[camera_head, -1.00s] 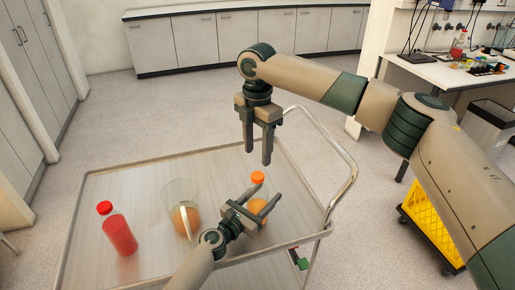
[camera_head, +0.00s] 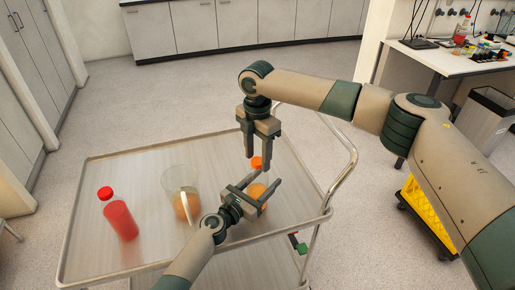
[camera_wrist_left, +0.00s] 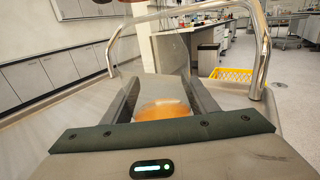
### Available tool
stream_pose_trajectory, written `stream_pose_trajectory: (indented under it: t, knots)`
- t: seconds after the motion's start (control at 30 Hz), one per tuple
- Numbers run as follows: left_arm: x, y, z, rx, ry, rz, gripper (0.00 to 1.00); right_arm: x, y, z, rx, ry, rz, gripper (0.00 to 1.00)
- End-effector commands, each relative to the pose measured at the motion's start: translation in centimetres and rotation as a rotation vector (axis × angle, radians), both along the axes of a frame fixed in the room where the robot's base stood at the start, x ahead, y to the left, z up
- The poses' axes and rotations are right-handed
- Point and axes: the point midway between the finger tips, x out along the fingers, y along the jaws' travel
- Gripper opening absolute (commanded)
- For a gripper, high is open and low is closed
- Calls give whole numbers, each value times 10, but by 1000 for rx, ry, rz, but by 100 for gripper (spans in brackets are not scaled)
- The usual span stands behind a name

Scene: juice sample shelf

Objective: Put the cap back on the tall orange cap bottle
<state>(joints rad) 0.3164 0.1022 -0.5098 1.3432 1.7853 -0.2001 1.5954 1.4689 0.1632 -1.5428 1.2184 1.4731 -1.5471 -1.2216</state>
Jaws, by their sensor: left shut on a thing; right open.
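The tall bottle (camera_head: 257,191) holds orange juice and stands upright on the cart. An orange cap (camera_head: 256,162) shows at its top; whether it is seated on the neck cannot be told. My left gripper (camera_head: 268,178) is shut on the bottle's body from the near side. In the left wrist view, the orange juice (camera_wrist_left: 162,108) shows between the fingers of my left gripper (camera_wrist_left: 163,88). My right gripper (camera_head: 258,161) points down from above, open, with its fingertips at the cap's height, apparently on either side of it.
The cart top (camera_head: 120,175) also carries a clear container (camera_head: 181,178) with an orange thing visible in it, and a red bottle (camera_head: 119,217) with a red cap at the left. The cart's metal handle (camera_head: 345,185) curves along the right. A yellow crate (camera_head: 425,222) stands beyond.

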Motion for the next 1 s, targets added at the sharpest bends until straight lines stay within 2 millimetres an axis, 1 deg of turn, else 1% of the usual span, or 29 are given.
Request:
stream_pose_trajectory:
  t: [0.3,0.33,0.37,0.4,0.5,0.8,0.87,1.0]
  knots:
    - [0,0,0,0,0,1,0,0,0,-2,0,0,0,48]
    - [0,0,0,0,0,1,0,0,0,-2,0,0,0,43]
    - [0,0,0,0,0,1,0,0,0,-2,0,0,0,36]
    - [0,0,0,0,0,1,0,0,0,-2,0,0,0,26]
    - [0,0,0,0,0,1,0,0,0,-2,0,0,0,4]
    - [0,0,0,0,0,1,0,0,0,-2,1,1,-27,3]
    - [0,0,0,0,0,1,0,0,0,-3,1,1,-65,3]
    - [0,0,0,0,0,1,0,-1,1,-3,1,3,-228,3]
